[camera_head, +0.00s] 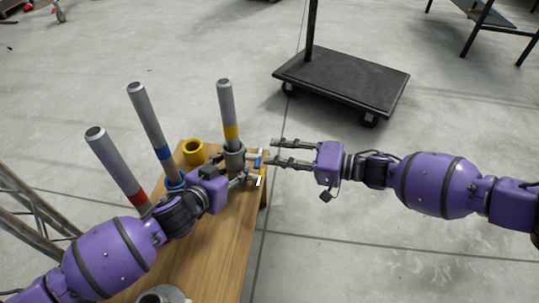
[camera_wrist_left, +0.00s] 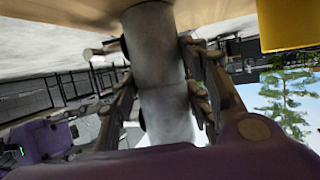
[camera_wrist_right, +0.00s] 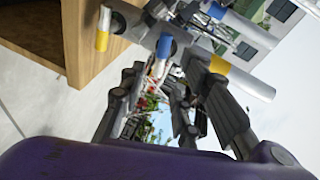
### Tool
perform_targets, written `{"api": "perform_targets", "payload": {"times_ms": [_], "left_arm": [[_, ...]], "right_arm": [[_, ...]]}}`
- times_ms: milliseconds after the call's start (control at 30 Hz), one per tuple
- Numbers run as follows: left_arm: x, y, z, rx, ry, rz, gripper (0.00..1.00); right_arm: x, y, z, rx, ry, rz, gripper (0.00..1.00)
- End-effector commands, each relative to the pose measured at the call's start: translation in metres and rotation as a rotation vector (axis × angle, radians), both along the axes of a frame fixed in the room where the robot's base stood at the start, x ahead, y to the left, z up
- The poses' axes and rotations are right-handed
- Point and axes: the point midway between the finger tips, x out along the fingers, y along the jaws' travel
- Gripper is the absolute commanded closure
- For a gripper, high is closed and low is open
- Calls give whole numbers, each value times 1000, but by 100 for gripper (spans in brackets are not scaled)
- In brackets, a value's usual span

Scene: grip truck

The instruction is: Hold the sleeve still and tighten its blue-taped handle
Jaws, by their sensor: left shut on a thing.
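The grey sleeve (camera_head: 233,158) stands at the right edge of the wooden table, with the yellow-taped pole (camera_head: 228,105) upright in it. My left gripper (camera_head: 238,178) is shut on the sleeve; the left wrist view shows the grey cylinder (camera_wrist_left: 157,60) between its fingers. The blue-taped handle (camera_head: 258,160) sticks out on the sleeve's right side. It also shows in the right wrist view (camera_wrist_right: 164,46), beyond the fingers. My right gripper (camera_head: 273,152) is open and empty, just right of the handle and apart from it. A yellow-and-white handle (camera_wrist_right: 102,30) shows nearby.
The wooden table (camera_head: 225,235) also holds a blue-taped pole (camera_head: 150,130), a red-taped pole (camera_head: 115,165) and a yellow cup-like ring (camera_head: 193,151). A black cart (camera_head: 345,80) stands on the floor behind. Open floor lies to the right of the table.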

Motion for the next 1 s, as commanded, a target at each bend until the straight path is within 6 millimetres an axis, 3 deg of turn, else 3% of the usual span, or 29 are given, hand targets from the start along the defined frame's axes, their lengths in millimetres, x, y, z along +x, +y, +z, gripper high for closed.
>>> {"api": "perform_targets", "payload": {"times_ms": [200, 400, 900, 933, 1000], "left_arm": [[-1, 0, -1, -2, 3, 0, 100], [-1, -1, -1, -3, 3, -1, 100], [-1, -1, -1, -4, 3, -1, 100], [-1, -1, -1, -4, 3, -1, 54], [-1, -1, -1, -4, 3, -1, 44]], "right_arm": [[-13, -47, 8, -2, 0, -2, 70], [-21, -73, 13, 0, 0, -1, 70], [-23, -81, 15, 2, 0, 0, 70], [-23, -81, 15, 2, 0, 0, 70], [-23, -80, 15, 2, 0, 0, 70]]}}
